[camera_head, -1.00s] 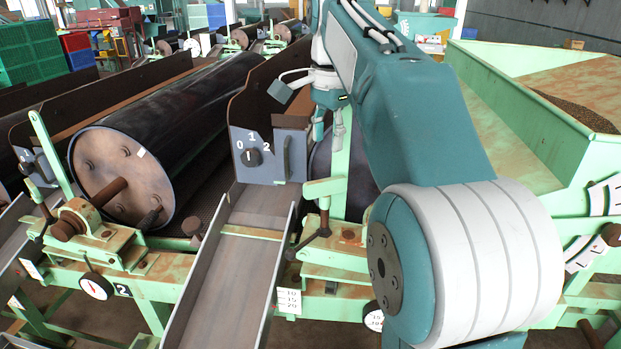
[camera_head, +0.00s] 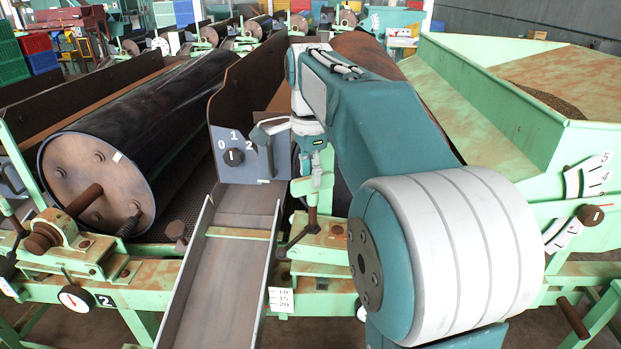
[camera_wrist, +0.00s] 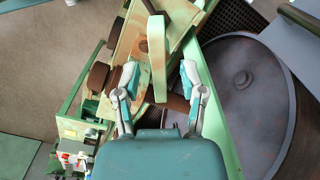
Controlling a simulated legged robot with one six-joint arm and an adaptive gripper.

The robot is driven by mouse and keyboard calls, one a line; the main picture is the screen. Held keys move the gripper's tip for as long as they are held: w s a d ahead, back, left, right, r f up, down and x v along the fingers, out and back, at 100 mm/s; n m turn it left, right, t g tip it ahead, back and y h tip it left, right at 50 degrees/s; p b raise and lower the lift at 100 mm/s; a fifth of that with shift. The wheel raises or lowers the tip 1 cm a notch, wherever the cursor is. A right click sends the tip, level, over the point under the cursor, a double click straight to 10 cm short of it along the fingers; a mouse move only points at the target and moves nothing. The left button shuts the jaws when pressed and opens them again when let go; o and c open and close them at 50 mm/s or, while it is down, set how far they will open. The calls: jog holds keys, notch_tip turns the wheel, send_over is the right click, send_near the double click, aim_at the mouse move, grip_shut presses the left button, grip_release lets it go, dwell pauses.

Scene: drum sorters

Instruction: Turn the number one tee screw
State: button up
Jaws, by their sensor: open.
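Brown round parts show beside the left finger, but I cannot tell which belongs to the screw. No number one label is readable on this stand.
A metal chute (camera_head: 225,255) runs left of the screw. A 0-1-2 switch box (camera_head: 238,156) stands close behind my gripper. A black drum (camera_head: 140,150) with a stand marked 2 lies left; a green hopper (camera_head: 500,100) is right. The drum's end (camera_wrist: 240,100) is right of my fingers.

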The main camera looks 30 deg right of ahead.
jog(key=shift+d+f, duration=0.1)
jog(key=shift+f, duration=0.55)
jog(key=shift+d+f, duration=0.1)
jog(key=shift+d, duration=0.15)
grip_shut()
jog(key=shift+a, duration=0.1)
jog(key=shift+n, duration=0.4)
jog(key=shift+n, duration=2.6)
